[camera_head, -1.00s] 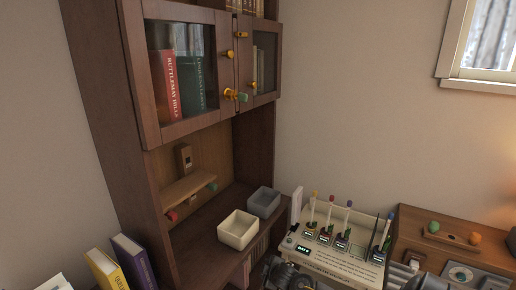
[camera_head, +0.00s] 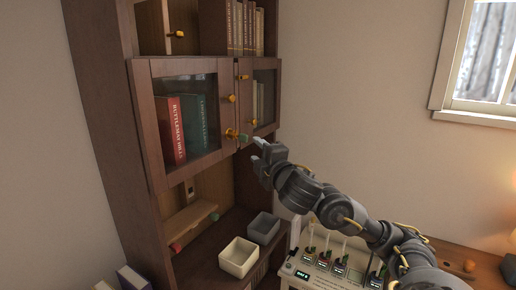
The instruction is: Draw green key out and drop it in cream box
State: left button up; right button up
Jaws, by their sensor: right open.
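The green key (camera_head: 243,138) sticks out of the brass lock on the cabinet's glass doors (camera_head: 187,118), with its green head toward me. My right gripper (camera_head: 259,150) is open and empty, its fingertips just right of the key's head. I cannot tell whether they touch it. The cream box (camera_head: 239,257) is an open square box, standing empty on the desk shelf below the doors. My left gripper is not in view.
A grey open box (camera_head: 263,228) stands behind the cream box. A panel with several coloured sticks (camera_head: 330,262) stands at the lower right, partly behind my right arm. Brass knobs (camera_head: 231,98) project from the doors. Books stand behind the glass.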

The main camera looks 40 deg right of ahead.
aim_at(245, 140)
jog(key=shift+x, duration=4.55)
jog(key=shift+c, duration=0.2)
